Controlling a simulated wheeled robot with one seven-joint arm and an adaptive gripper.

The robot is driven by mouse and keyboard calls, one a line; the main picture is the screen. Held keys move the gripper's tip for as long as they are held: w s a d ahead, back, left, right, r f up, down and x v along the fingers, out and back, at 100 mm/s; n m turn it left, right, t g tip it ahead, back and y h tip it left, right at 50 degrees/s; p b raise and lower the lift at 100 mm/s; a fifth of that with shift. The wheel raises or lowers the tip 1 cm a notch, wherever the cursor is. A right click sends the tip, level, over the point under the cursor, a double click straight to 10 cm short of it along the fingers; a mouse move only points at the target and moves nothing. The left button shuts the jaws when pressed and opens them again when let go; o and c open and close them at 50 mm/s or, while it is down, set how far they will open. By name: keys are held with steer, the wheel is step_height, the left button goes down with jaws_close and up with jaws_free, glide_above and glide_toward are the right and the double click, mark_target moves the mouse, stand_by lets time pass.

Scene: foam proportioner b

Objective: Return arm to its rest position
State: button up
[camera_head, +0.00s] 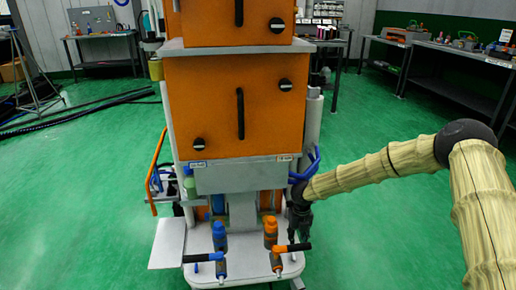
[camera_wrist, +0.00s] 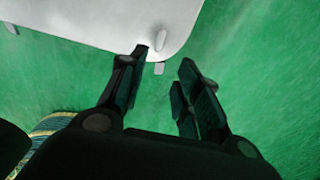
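My gripper (camera_head: 300,222) hangs at the end of my tan-sleeved arm, beside the right side of the machine's white base. In the wrist view my gripper (camera_wrist: 165,70) has its two dark fingers apart, with nothing between them but green floor and a small pale piece beyond. My arm reaches in from the right side of the head view, bent at a dark joint. The foam proportioner (camera_head: 232,110) is a tall orange cabinet with black handles and knobs.
Blue hoses (camera_head: 312,165) run close to my forearm. Workbenches (camera_head: 455,65) line the right wall. Green floor is open on both sides.

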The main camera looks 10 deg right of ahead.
steer(key=s+d+f+n+h+p, duration=0.1)
steer(key=s+d+f+n, duration=0.15)
steer(key=f, duration=0.25)
steer(key=s+d+f+n+t+p, duration=0.1)
steer(key=d+f+n, duration=0.2)
steer(key=d+f, duration=0.15)
steer(key=s+d+f+n+h+p, duration=0.1)
steer(key=s+d+f+n, duration=0.15)
steer(key=f, duration=0.25)
steer(key=s+a+f+n+b, duration=0.1)
steer(key=s+a+n, duration=0.2)
steer(key=s+n, duration=0.3)
steer(key=s+a+f+n+t, duration=0.1)
steer(key=s+a+n, duration=0.2)
steer(key=s+n, duration=0.35)
steer(key=s+a+f+n+b, duration=0.1)
steer(key=s+a+n, duration=0.15)
steer(key=s, duration=0.65)
steer(key=s+a+r+n+g+y+b, duration=0.1)
steer(key=s+r+n, duration=0.2)
steer(key=s+n, duration=0.5)
steer(key=s+r+n+g+y, duration=0.1)
steer(key=s+r+n, duration=0.3)
steer(key=s, duration=0.8)
step_height(320, 180, up, 31)
steer(key=p, duration=3)
steer(key=shift+f+p, duration=0.2)
steer(key=shift+p, duration=0.15)
steer(key=shift+a, duration=0.15)
